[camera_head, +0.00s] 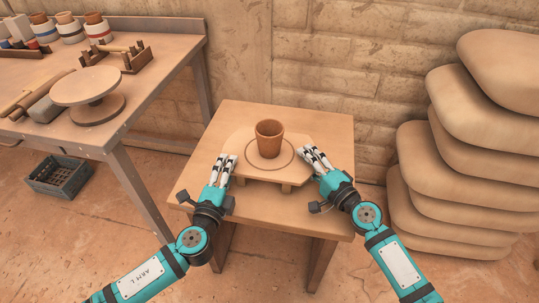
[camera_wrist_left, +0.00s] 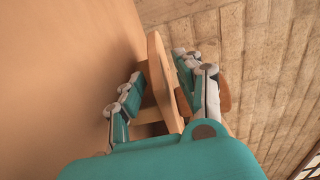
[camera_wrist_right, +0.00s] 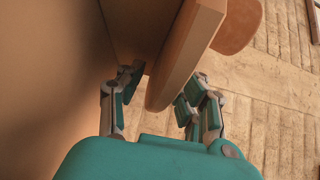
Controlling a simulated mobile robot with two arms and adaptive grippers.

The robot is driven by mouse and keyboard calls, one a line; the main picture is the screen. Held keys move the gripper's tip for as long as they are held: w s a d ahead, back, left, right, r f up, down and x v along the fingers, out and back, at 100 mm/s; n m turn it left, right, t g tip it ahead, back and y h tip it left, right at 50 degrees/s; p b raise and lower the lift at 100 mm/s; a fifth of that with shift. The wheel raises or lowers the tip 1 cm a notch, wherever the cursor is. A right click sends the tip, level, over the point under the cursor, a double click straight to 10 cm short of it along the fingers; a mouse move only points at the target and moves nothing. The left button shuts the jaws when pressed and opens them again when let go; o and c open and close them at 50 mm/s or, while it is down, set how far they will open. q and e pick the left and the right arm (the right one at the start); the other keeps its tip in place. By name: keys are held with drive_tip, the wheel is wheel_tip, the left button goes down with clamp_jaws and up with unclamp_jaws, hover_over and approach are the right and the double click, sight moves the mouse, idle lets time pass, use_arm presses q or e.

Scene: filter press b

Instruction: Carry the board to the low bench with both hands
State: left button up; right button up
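The wooden board (camera_head: 246,170) stands on its feet on the low bench (camera_head: 322,123). A brown clay cup (camera_head: 269,139) stands upright on the board inside a marked ring. My left gripper (camera_head: 226,164) is at the board's left end, and my right gripper (camera_head: 314,160) is at its right end. In the left wrist view, the fingers lie either side of the board's edge (camera_wrist_left: 160,75), with a gap on one side. In the right wrist view, the fingers also straddle the board's edge (camera_wrist_right: 178,75), spread apart with a gap. Both grippers look open.
A worktable (camera_head: 150,90) with a turntable (camera_head: 92,90), tools and small pots stands at left. A dark crate (camera_head: 59,177) is on the floor beneath it. Stacked sacks (camera_head: 470,150) rise close to the bench's right. A brick wall (camera_head: 350,75) is behind.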

use_arm(q)
drive_tip(key=s, duration=0.6)
drive_tip(key=shift+s+a, duration=0.1)
drive_tip(key=shift+a, duration=0.3)
drive_tip(key=shift+s, duration=0.25)
drive_tip(key=shift+s+a, duration=0.1)
use_arm(e)
drive_tip(key=shift+s+d, duration=0.15)
drive_tip(key=shift+s, duration=0.1)
drive_tip(key=v, duration=1.1)
drive_tip(key=shift+s+d, duration=0.15)
drive_tip(key=shift+s, duration=0.05)
